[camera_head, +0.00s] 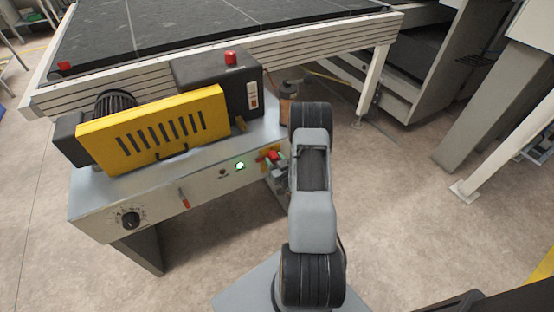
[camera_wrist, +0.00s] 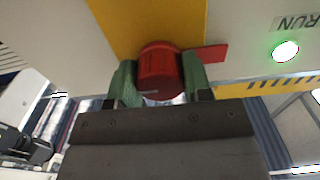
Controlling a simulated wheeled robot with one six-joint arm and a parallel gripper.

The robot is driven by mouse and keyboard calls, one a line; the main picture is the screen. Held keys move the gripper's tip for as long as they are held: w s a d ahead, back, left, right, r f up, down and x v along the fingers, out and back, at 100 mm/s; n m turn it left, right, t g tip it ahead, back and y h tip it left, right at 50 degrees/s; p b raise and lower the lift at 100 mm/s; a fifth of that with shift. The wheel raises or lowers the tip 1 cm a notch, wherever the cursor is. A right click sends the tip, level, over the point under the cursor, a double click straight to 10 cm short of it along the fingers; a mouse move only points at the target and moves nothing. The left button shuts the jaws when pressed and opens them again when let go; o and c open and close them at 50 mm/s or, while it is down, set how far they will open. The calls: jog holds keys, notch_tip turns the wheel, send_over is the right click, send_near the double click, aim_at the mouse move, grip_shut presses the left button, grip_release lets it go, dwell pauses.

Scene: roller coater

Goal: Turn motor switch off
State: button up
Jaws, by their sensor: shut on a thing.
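The motor switch is a red rotary knob (camera_wrist: 160,68) on a yellow plate (camera_wrist: 130,25) at the right end of the machine's front panel. A flat red lever part sticks out to the right of it in the wrist view. My gripper (camera_wrist: 159,88) has its two green fingers closed on the sides of the knob. In the head view the red switch (camera_head: 270,155) is partly hidden by my gripper (camera_head: 276,167). The green RUN lamp (camera_head: 240,166) beside it is lit, and it also glows in the wrist view (camera_wrist: 286,50).
The front panel also carries a black dial (camera_head: 131,220) and a small red-orange lever (camera_head: 184,198). A yellow slotted cover (camera_head: 155,128) and a red button (camera_head: 231,58) are above. Bare floor lies right of my arm, with a conveyor leg (camera_head: 376,80) behind.

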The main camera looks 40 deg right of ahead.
jog(key=c, duration=0.3)
jog(key=shift+o, duration=1)
jog(key=shift+d, duration=0.45)
jog(key=shift+a, duration=0.3)
jog(key=shift+c, duration=1.1)
jog(key=n+b, duration=0.1)
jog(key=b, duration=0.1)
jog(key=n+b, duration=0.2)
jog(key=shift+f+n+b, duration=0.25)
jog(key=shift+n+b, duration=0.05)
jog(key=n+b, duration=0.5)
jog(key=b, duration=0.1)
jog(key=shift+n+b, duration=0.3)
jog(key=shift+b, duration=0.1)
jog(key=n+b, duration=0.4)
jog(key=b, duration=0.2)
jog(key=n+b, duration=0.3)
jog(key=b, duration=0.1)
jog(key=shift+r, duration=0.1)
jog(key=shift+r+n+b, duration=0.15)
jog(key=shift+n+b, duration=0.65)
jog(key=shift+b, duration=0.4)
